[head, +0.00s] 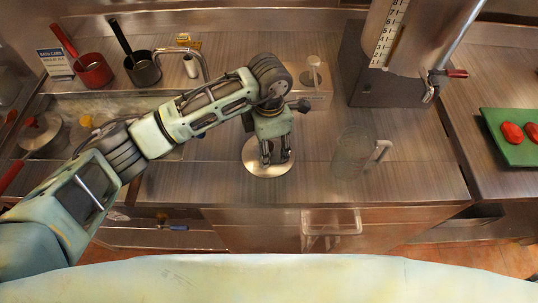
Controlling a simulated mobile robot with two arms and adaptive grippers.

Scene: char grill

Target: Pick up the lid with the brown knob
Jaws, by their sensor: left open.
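A round silver lid (254,168) lies flat on the wooden counter. My left gripper (276,156) points down right over it, with its two fingers apart. The fingers and wrist cover the lid's middle, so its knob and any brown colour cannot be made out. I cannot tell whether the fingers touch the lid. Another round metal lid or pan (42,137) with a reddish knob sits at the far left, by the sink. My right gripper is not in view.
A clear pitcher (352,155) stands right of the lid. The sink (75,106), with a faucet (205,66), lies left. Red (93,72) and black (143,70) pots stand behind it. A green board (512,150) with tomatoes is far right. Counter in front of the pitcher is clear.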

